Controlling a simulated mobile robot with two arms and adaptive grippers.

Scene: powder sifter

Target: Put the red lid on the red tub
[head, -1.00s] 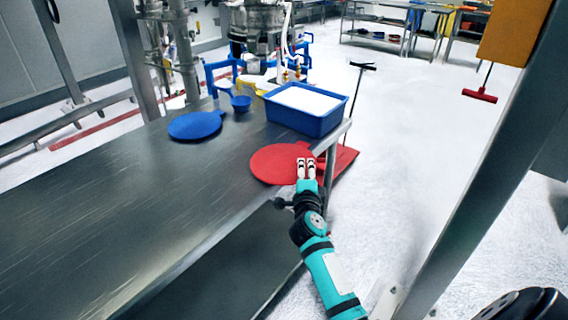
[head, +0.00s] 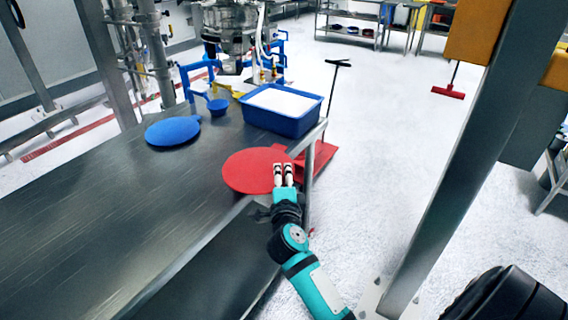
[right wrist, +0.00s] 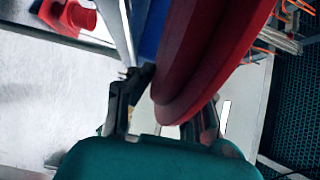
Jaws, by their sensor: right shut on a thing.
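The red lid (head: 250,170) is a flat round disc at the near right edge of the steel table. My right gripper (head: 284,175) is at the lid's near right rim and shut on it. In the right wrist view the thick red rim of the lid (right wrist: 205,60) runs between the dark fingers (right wrist: 165,115). I cannot tell whether the lid rests on the table or is held just above it. No red tub can be made out. My left gripper is not in view.
The steel table (head: 120,220) has clear room on the left. A blue tub of white powder (head: 290,125), a blue round lid (head: 172,131) and a blue scoop (head: 218,106) are farther back. A red dustpan (head: 318,158) stands beyond the table's right edge. A steel post (head: 460,160) rises at right.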

